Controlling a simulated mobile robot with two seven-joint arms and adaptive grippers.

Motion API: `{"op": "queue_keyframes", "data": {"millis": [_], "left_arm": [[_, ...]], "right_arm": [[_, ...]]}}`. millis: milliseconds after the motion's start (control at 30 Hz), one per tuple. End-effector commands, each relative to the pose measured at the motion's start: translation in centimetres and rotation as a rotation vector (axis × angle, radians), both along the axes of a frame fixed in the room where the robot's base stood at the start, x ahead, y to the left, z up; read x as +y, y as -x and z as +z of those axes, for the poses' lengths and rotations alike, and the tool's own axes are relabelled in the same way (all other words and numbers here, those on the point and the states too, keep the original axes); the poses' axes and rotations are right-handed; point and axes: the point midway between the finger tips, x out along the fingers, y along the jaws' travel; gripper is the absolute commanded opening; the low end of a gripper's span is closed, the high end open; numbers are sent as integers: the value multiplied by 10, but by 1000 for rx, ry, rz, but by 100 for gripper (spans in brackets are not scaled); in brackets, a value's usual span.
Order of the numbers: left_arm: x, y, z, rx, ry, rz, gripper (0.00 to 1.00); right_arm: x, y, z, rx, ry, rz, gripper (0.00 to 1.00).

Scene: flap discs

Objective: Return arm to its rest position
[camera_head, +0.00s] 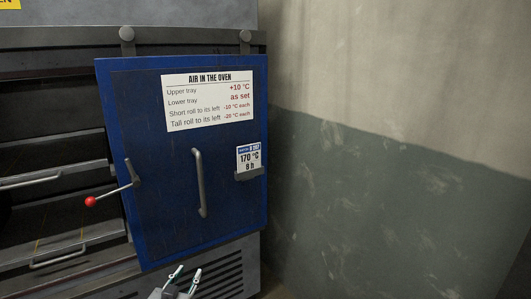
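Only the finger end shows; the rest of the arm is out of the picture below. My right gripper is not in view.
The blue door hangs from a top rail and has an upright handle (200,183), a lever with a red knob (91,201) and a temperature sign (209,99). A card (249,158) reads 170 °C, 8 h. Left of the door, the oven's dark interior shows trays with handles (58,259). A bare wall (400,180) stands at right.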

Motion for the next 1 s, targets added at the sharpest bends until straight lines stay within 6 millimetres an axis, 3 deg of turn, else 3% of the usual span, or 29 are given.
{"op": "queue_keyframes", "data": {"millis": [33,200,300,500,600,700,1000], "left_arm": [[-1,30,-29,39,-16,-15,31],[-12,122,-96,143,-47,-69,31],[-19,180,-127,206,-59,-105,31],[-34,276,-161,303,-64,-168,31],[-39,304,-168,331,-63,-187,31],[-42,318,-170,345,-60,-197,31],[-42,321,-171,347,-61,-199,31]], "right_arm": [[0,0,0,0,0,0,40],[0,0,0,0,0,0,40],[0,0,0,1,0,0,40],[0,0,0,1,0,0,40],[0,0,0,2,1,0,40],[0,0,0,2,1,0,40],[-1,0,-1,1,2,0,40]]}}
